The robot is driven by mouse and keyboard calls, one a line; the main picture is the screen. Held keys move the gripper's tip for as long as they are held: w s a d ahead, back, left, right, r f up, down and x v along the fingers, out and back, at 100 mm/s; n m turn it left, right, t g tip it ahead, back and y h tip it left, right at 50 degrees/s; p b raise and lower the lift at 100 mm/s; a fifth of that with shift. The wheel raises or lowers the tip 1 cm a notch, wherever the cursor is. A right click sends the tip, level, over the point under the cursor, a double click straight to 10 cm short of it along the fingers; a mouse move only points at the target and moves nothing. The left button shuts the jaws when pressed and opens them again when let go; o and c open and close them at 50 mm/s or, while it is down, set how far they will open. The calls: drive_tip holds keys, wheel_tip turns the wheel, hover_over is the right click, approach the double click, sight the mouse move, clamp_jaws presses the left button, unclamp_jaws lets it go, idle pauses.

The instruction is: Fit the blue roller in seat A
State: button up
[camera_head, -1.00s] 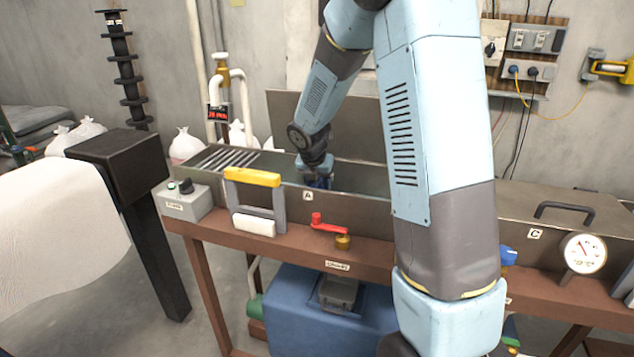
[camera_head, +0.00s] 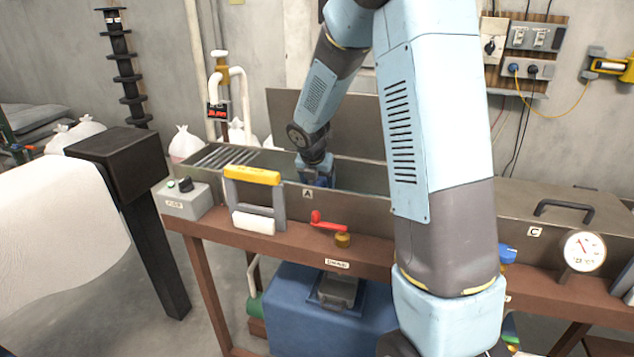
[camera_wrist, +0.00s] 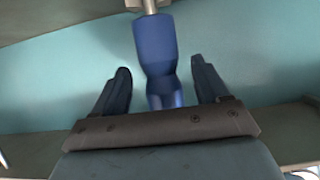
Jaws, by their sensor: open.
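The blue roller (camera_wrist: 155,45) shows in the wrist view, with a narrower waist and a metal end at the top beside the trough wall. My gripper (camera_wrist: 162,82) is open, with one dark blue finger on each side of the roller's lower part and gaps between. In the head view my gripper (camera_head: 318,181) is down inside the open trough (camera_head: 350,205), behind the front wall with label A (camera_head: 308,194). The roller is mostly hidden there by the gripper and the wall. I cannot tell whether the roller is fully in the seat.
A yellow-handled frame with a white roller (camera_head: 253,222) stands at the trough's front. A red crank handle (camera_head: 328,224) and a grey control box (camera_head: 183,200) are close by. A raised lid (camera_head: 350,125) stands behind. A closed lid with a handle (camera_head: 563,208) covers section C.

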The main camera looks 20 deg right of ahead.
drive_tip(key=v, duration=1.3)
drive_tip(key=shift+r, duration=0.35)
drive_tip(key=shift+s, duration=0.15)
drive_tip(key=s+d+r+m+t+y, duration=0.1)
drive_tip(key=s+r+m, duration=0.3)
drive_tip(key=s+m, duration=1)
drive_tip(key=s+d+r+m+y, duration=0.1)
drive_tip(key=s+r+m, duration=0.3)
drive_tip(key=s+m, duration=1.1)
drive_tip(key=shift+s+d+r+t+y, duration=0.2)
drive_tip(key=shift+s+d+t+y, duration=0.15)
drive_tip(key=shift+s+d, duration=0.2)
